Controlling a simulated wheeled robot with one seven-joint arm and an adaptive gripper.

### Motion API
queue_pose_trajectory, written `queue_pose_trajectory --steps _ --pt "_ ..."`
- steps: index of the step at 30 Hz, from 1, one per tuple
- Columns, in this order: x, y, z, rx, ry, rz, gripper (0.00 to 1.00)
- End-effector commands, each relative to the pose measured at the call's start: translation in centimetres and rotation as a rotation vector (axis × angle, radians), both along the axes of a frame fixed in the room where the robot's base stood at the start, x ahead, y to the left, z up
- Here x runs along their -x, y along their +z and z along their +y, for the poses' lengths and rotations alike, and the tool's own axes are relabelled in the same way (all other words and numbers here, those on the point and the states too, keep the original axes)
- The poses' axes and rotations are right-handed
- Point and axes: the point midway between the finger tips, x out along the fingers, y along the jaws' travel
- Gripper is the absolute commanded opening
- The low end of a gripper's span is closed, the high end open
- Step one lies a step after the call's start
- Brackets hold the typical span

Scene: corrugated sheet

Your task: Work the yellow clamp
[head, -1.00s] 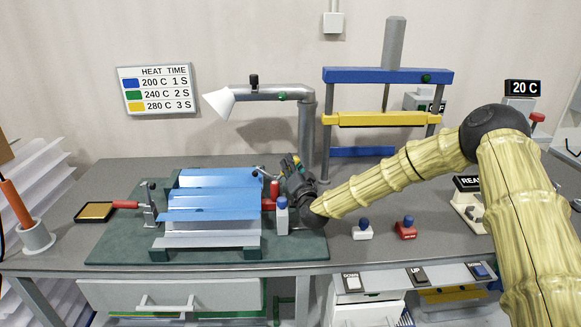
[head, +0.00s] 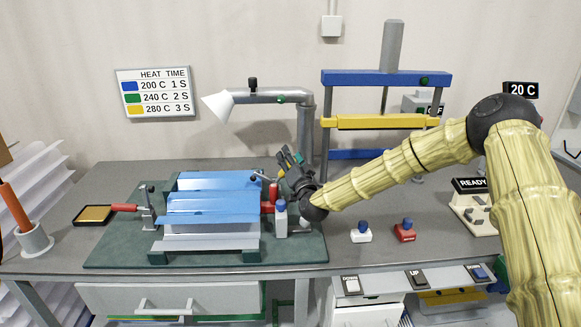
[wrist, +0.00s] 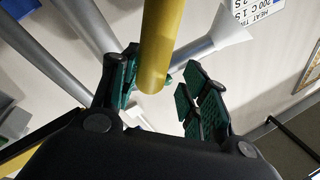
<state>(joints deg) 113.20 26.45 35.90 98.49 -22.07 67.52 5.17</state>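A yellow rounded bar (wrist: 155,45), which looks like the yellow clamp's handle, comes down from the top of the wrist view and ends between my fingers. My gripper (wrist: 158,88) is open around it. The bar lies close to the left finger, with a gap to the right finger; contact on the left cannot be told. In the head view my gripper (head: 289,157) points up and left, just right of the blue corrugated sheet (head: 205,205). The rest of the yellow clamp is hidden there.
A red-handled clamp (head: 126,208) stands left of the sheet; a white-and-blue bottle (head: 281,218) stands before my gripper. The lamp arm (head: 270,95) and press with yellow bar (head: 380,121) stand behind.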

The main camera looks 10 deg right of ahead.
Motion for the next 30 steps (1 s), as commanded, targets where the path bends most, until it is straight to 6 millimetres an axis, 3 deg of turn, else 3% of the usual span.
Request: queue_pose_trajectory --steps 1,9,15,24,26,30 --pt "0.0 1.2 0.0 0.000 0.000 -0.004 0.44" --pt "0.0 5.0 -0.1 0.000 0.000 -0.004 0.44" --pt "0.0 6.3 -0.1 0.000 -0.001 -0.001 0.44" --pt "0.0 6.5 -0.1 0.000 -0.001 -0.001 0.44" --pt "0.0 6.5 -0.1 0.000 -0.001 -0.001 0.37" --pt "0.0 6.5 -0.1 0.000 -0.001 -0.001 0.12"
